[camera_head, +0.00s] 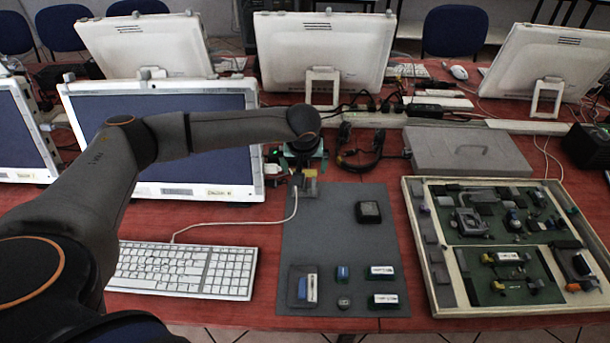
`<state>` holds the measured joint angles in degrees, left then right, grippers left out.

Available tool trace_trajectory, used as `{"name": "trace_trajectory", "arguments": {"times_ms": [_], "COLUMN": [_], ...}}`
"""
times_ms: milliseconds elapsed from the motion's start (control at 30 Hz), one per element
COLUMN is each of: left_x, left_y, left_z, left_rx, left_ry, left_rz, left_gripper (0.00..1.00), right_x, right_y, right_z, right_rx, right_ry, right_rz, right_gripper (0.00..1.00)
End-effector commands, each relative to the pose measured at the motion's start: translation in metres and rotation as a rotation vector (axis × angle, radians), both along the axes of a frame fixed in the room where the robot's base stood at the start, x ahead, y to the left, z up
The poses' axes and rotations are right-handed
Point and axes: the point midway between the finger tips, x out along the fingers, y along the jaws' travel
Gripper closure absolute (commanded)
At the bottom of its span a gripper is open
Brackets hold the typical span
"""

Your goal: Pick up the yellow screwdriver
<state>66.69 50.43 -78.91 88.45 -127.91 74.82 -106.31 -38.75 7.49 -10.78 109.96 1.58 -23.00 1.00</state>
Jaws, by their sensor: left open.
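My left arm reaches in from the left. Its gripper (304,187) points down at the far left edge of the grey mat (336,235), small and partly hidden by its own wrist; its jaws are open. I cannot clearly make out a yellow screwdriver. A small yellowish bit shows in the dark cable tangle (362,160) just right of the gripper, but I cannot tell what it is. Whether anything lies between the jaws is hidden. My right gripper is not in view.
A white keyboard (184,269) lies left of the mat. A black block (368,212) and several small blue and white parts lie on the mat. A wooden-rimmed tray (424,260) of parts is at right, a grey case (468,152) behind it. Monitors (322,50) stand behind.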

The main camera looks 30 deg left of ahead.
Motion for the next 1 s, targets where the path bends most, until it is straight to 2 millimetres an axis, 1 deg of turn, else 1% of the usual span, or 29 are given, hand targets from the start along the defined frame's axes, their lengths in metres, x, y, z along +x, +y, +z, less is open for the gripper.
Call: {"name": "trace_trajectory", "arguments": {"times_ms": [33,167,400,500,600,800,867,1000], "left_x": [0.001,0.004,0.015,0.018,0.02,0.02,0.02,0.02], "left_y": [0.001,0.002,0.009,0.01,0.012,0.012,0.012,0.012], "left_z": [-0.005,-0.012,-0.043,-0.052,-0.056,-0.056,-0.056,-0.055], "left_rx": [0.0,-0.001,0.0,-0.002,-0.001,-0.001,-0.001,-0.002], "left_ry": [0.002,0.002,0.002,0.001,0.001,0.0,0.0,0.0], "left_rz": [0.0,0.0,0.0,0.001,0.001,0.0,0.0,0.0], "left_gripper": [0.0,0.0,0.0,0.0,0.0,0.0,0.06,0.21], "right_x": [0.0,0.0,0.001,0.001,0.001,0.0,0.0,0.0], "right_y": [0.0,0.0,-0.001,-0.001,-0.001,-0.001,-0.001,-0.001], "right_z": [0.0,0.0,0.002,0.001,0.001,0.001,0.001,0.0], "right_rx": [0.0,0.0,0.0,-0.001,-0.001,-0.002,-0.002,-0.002], "right_ry": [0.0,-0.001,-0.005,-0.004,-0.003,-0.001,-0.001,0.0], "right_rz": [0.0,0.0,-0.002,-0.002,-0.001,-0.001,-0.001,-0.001], "right_gripper": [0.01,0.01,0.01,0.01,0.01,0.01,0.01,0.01]}}
